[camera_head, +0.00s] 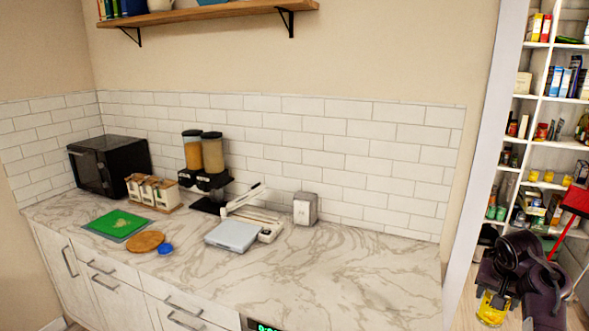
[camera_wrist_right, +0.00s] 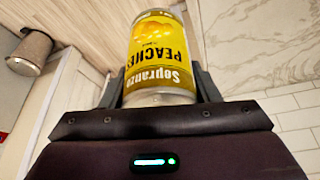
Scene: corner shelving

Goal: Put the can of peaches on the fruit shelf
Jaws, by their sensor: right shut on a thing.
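The can of peaches (camera_wrist_right: 158,55) has a yellow label that reads PEACHES, upside down in the right wrist view. My right gripper (camera_wrist_right: 158,95) is shut on it, one finger on each side. In the head view the can shows as a small yellow shape (camera_head: 491,308) under my dark right gripper (camera_head: 493,292) at the lower right, in front of the shelving. White corner shelving (camera_head: 545,100) stands at the right edge with several stocked levels. I cannot tell which level is the fruit shelf. Some yellow items (camera_head: 548,177) sit on a middle level. My left gripper is not in view.
A marble counter (camera_head: 330,275) fills the middle, holding a black microwave (camera_head: 108,165), dispensers (camera_head: 203,155), a scale (camera_head: 233,235) and a green board (camera_head: 117,224). A white wall edge (camera_head: 487,130) separates the counter from the shelving. A red object (camera_head: 575,199) is near my right arm.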

